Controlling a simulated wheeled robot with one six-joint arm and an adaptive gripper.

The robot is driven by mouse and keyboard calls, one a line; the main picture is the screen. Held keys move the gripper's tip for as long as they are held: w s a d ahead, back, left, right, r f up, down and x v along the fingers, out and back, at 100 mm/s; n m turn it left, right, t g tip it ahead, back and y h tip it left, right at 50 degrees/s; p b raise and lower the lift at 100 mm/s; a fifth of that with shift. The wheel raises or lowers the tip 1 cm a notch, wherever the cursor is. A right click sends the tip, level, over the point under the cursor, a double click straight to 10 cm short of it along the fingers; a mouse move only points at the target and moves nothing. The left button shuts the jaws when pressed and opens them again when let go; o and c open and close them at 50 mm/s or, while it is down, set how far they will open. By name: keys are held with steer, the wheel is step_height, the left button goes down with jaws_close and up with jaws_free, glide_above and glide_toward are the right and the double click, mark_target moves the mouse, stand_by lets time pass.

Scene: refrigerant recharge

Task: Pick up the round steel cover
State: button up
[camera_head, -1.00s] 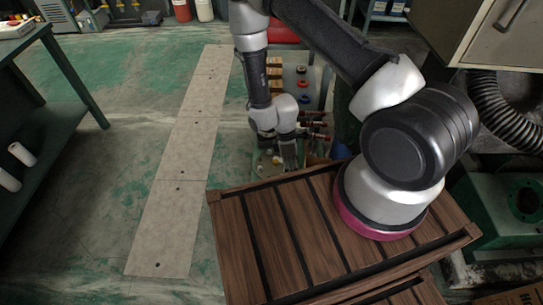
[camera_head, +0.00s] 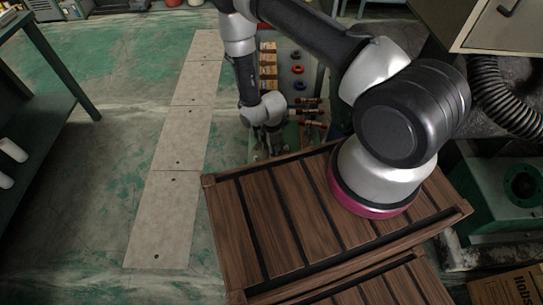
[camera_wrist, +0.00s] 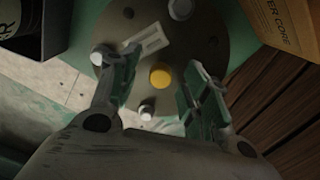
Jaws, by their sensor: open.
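In the wrist view a round grey-brown plate (camera_wrist: 205,45) lies under my gripper (camera_wrist: 163,68). It carries a yellow round knob near its middle, a pale rectangular label and several small white or metal caps around it. I cannot tell whether this plate is the steel cover or what lies beneath it. My gripper's two fingers are spread apart over the plate, on either side of the yellow knob, with nothing held between them. In the head view my gripper (camera_head: 270,143) points down just behind the wooden crate, and the plate is mostly hidden.
A slatted wooden crate (camera_head: 320,240) stands in front. Behind it is a rack with red and blue rings (camera_head: 298,69) and red-handled parts (camera_head: 311,112). A cardboard box (camera_wrist: 285,25) is close at the wrist view's upper right.

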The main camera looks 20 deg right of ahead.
steer(key=shift+f, duration=0.6)
jaws_close()
steer(key=shift+r, duration=0.1)
step_height(320, 180, up, 10)
steer(key=shift+f, duration=0.1)
stand_by(0.3)
